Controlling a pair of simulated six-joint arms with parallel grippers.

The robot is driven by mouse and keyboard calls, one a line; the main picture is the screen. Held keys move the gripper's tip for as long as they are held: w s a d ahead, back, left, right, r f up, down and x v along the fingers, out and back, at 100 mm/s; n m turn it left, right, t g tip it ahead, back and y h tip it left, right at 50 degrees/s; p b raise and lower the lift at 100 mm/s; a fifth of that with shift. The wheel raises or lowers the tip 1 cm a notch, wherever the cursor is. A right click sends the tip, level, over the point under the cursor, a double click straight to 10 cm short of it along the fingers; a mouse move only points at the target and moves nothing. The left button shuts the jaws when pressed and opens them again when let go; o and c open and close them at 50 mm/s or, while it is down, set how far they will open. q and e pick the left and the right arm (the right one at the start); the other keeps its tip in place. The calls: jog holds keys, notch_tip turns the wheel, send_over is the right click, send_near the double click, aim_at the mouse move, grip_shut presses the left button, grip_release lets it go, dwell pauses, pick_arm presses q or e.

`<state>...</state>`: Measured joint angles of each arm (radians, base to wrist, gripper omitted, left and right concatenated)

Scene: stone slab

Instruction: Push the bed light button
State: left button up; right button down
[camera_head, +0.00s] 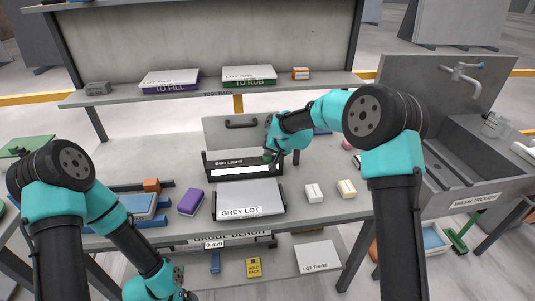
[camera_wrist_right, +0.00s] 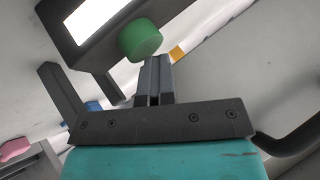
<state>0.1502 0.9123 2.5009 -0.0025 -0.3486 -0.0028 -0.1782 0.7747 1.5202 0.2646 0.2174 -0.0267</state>
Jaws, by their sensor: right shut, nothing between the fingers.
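The bed light (camera_head: 241,171) is a dark box with a bright white strip and a "BED LIGHT" label, standing behind the grey lot plate on the bench. Its button (camera_wrist_right: 140,40) is a round green knob at the end of the housing in the right wrist view. My right gripper (camera_wrist_right: 153,62) is shut and empty, its fingertips right beside the green button. I cannot tell whether they touch it. In the head view the right gripper (camera_head: 271,150) is at the right end of the light. My left arm reaches down to the bottom edge, and its fingers are out of frame.
The grey lot plate (camera_head: 249,200) lies in front of the light, with a purple block (camera_head: 191,202) to its left and small white (camera_head: 314,193) and cream (camera_head: 347,189) blocks to its right. An upper shelf (camera_head: 215,92) runs behind. A sink (camera_head: 480,150) stands at right.

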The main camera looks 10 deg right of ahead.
jog(key=shift+r, duration=2.45)
jog(key=shift+a, duration=0.1)
